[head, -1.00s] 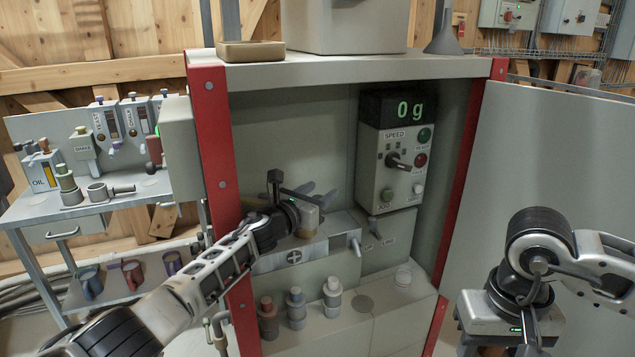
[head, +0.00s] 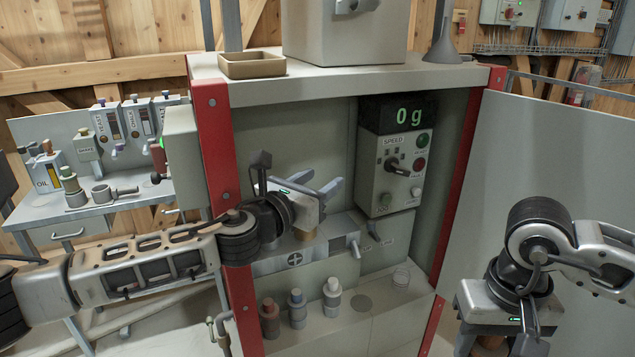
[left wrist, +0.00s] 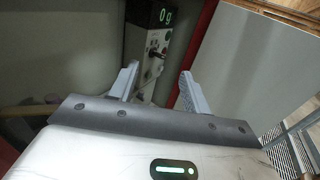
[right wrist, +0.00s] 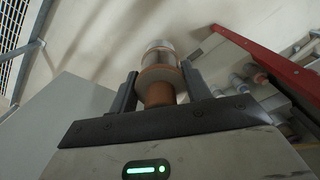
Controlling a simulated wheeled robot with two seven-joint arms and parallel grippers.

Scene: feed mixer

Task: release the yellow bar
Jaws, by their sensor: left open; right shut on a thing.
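My left gripper (head: 326,192) is inside the red-framed cabinet, left of the control panel. In the left wrist view its two fingers (left wrist: 158,72) stand apart with nothing between them. No yellow bar is clearly seen in or beside these fingers. A tan, yellowish piece (head: 305,234) shows just below the gripper, and a tan band (left wrist: 22,111) shows at the left edge of the left wrist view; I cannot tell whether either is the bar. My right gripper (right wrist: 158,88) is shut on a copper-brown jar (right wrist: 160,74) with a clear part; the head view hides the jar.
The control panel (head: 391,165) with knob and buttons reads 0 g. Several bottles (head: 297,307) stand on the cabinet's lower ledge. A shallow tan tray (head: 251,66) sits on the cabinet top. The open door (head: 560,150) is at right, and a bench (head: 75,205) at left.

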